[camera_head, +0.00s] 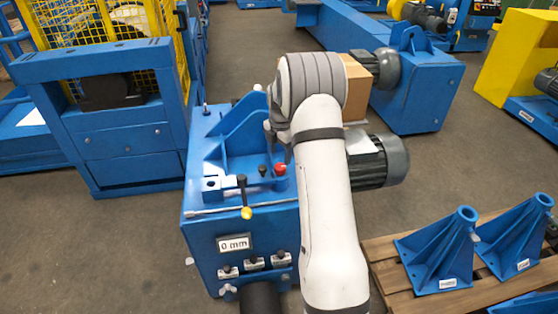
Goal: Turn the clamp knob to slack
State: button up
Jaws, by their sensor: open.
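A blue machine block (205,240) stands in the middle of the camera_head view. On its top are a red knob (280,168) and a small black knob (262,170) beside it. A black-topped lever (242,187) rises near the front edge, with a yellow ball (246,212) at its lower end. No readable label shows which is the clamp knob, nor whether it is slack. My gripper (277,142) is small and dark, just above and behind the red knob, largely hidden by my white and grey arm. Any contact with the red knob cannot be made out.
A motor (377,163) sits to the right.

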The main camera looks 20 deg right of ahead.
aim_at(280, 165)
jog(key=shift+r, duration=1.5)
jog(key=s+a+r+m+t+p, duration=0.1)
jog(key=s+a+r+m+p, duration=0.1)
jog(key=s+a+r+m, duration=0.45)
jog(key=s+a+r+m+p, duration=0.1)
jog(key=s+a+r+m, duration=0.2)
jog(key=s+r, duration=0.5)
jog(key=s+a+r+m+p, duration=0.1)
jog(key=s+a+r+m, duration=0.1)
jog(key=s+m, duration=0.4)
jog(key=s+a+r+m+t+p, duration=0.1)
jog(key=s+m, duration=0.5)
jog(key=s, duration=0.8)
jog(key=a+r+p, duration=0.1)
jog(key=a, duration=0.1)
jog(key=shift+a+t, duration=0.3)
jog(key=shift+a, duration=0.05)
